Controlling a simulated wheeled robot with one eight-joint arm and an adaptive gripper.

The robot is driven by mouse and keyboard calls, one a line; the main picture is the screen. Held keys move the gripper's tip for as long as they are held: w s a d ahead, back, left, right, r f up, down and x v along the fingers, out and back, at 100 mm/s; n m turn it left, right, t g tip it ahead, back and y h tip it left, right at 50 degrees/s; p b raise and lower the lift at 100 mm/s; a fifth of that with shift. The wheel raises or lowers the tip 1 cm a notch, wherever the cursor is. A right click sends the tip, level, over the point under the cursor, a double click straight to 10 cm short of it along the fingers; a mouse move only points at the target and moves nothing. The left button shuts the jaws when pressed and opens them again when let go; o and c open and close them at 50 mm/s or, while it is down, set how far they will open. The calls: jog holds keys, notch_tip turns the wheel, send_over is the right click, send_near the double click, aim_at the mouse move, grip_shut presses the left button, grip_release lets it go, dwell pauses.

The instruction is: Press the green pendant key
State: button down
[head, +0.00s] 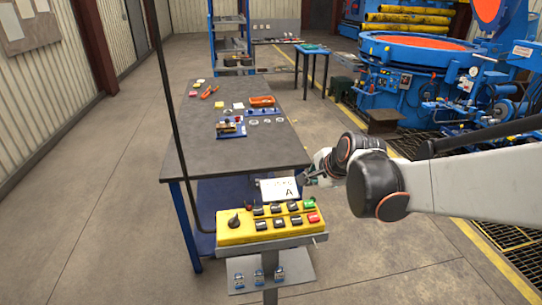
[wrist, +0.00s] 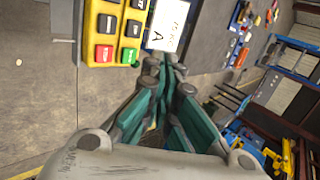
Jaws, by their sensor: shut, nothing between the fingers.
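The yellow pendant (head: 225,236) with several dark keys lies on a grey stand in the head view. Its green key (head: 309,205) is at the far right corner, beside the red key (head: 314,217). In the wrist view the green key (wrist: 128,56) is at the pendant's lower right, with the red key (wrist: 104,53) to its left. My gripper (head: 306,179) is shut and empty, near the green key and behind it in the head view. In the wrist view my gripper's tips (wrist: 167,64) are right of the green key; I see no contact.
A white card marked A (head: 280,189) stands behind the pendant, close to my gripper. A dark-topped table (head: 205,140) with small parts is behind. A blue furnace (head: 420,60) stands at the right back.

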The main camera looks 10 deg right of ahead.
aim_at(307, 204)
jog(key=w+d+f+m+p, duration=0.1)
jog(key=w+d+f+m, duration=0.1)
jog(key=w+f+m, duration=0.2)
jog(key=w+m, duration=0.3)
jog(key=w, duration=0.1)
jog(key=shift+w+d+f+m+t+y, duration=0.25)
jog(key=shift+w+d+m+t+y, duration=0.05)
jog(key=shift+w+d+t, duration=0.1)
jog(key=shift+s+f, duration=0.1)
notch_tip(307, 204, down, 9)
jog(key=b, duration=0.6)
dwell(1.1)
jog(key=shift+f+b, duration=0.25)
jog(key=shift+b, duration=0.35)
jog(key=shift+f+b, duration=0.4)
jog(key=shift+f, duration=0.05)
dwell(0.5)
jog(key=shift+r, duration=0.1)
jog(key=shift+r+p, duration=0.65)
jog(key=shift+r, duration=0.2)
